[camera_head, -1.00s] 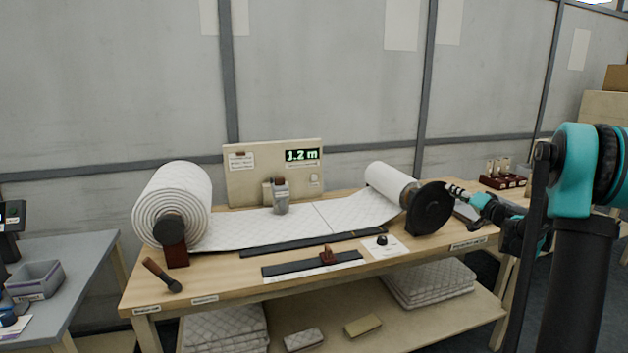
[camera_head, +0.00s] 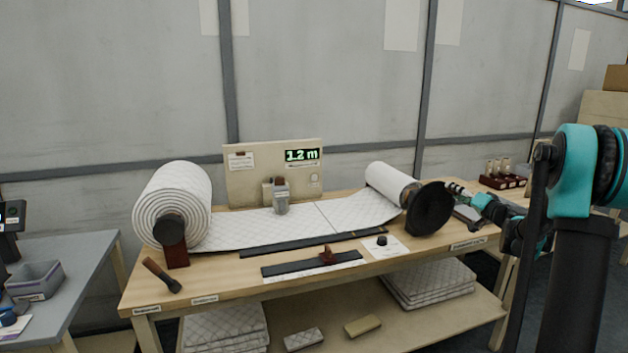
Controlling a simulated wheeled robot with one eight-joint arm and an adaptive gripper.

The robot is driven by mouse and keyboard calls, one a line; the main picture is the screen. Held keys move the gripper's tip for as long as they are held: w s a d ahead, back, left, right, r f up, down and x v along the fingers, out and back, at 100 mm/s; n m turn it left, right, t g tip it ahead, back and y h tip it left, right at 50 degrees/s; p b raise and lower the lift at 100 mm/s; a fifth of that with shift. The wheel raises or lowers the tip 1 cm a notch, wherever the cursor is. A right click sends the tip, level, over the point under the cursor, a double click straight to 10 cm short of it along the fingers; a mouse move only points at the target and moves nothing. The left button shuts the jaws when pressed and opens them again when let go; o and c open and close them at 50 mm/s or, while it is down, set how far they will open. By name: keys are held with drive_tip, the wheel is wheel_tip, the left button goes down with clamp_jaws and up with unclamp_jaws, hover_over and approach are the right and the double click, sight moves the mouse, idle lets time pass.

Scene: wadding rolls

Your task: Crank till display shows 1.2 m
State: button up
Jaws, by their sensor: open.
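The display (camera_head: 302,155) on the beige back panel (camera_head: 260,185) reads 1.2 m in green. A large white quilted wadding roll (camera_head: 172,205) stands at the left of the table. Its sheet (camera_head: 270,229) runs across to a smaller take-up roll (camera_head: 388,183) at the right. A dark round disc (camera_head: 430,209) is at the near end of the take-up roll. No separate crank handle can be made out. My gripper (camera_head: 455,187) is open, just right of and behind the disc's upper edge. Its fingertips are small and partly hidden by the disc.
On the wooden table (camera_head: 225,276) lie dark rails (camera_head: 305,264), a dark-handled tool (camera_head: 162,275) and a white card with a black knob (camera_head: 381,241). Folded wadding (camera_head: 430,281) sits on the lower shelf. A rack (camera_head: 503,181) stands behind my arm. A grey side table is at left.

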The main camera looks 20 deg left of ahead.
drive_tip(key=v, duration=1)
idle(0.4)
drive_tip(key=s+a+f+n+g+h, duration=0.15)
drive_tip(key=s+a+f+g, duration=0.35)
drive_tip(key=s, duration=0.5)
drive_tip(key=s+a+f+n+g+h, duration=0.15)
drive_tip(key=s+a+f, duration=0.4)
drive_tip(key=s, duration=0.55)
drive_tip(key=s+d+f+g+h, duration=0.1)
drive_tip(key=s+d+f+h, duration=0.1)
drive_tip(key=s+f, duration=0.2)
drive_tip(key=s+d+f+g+h, duration=0.1)
drive_tip(key=s+d+f+h, duration=0.2)
drive_tip(key=s, duration=0.7)
drive_tip(key=s+d+f+m+g+h, duration=0.1)
drive_tip(key=s+d+f+g+h, duration=0.1)
drive_tip(key=s+f, duration=0.3)
drive_tip(key=s, duration=0.3)
drive_tip(key=shift+d+h, duration=0.25)
drive_tip(key=shift+h, duration=0.05)
drive_tip(key=shift+w, duration=0.1)
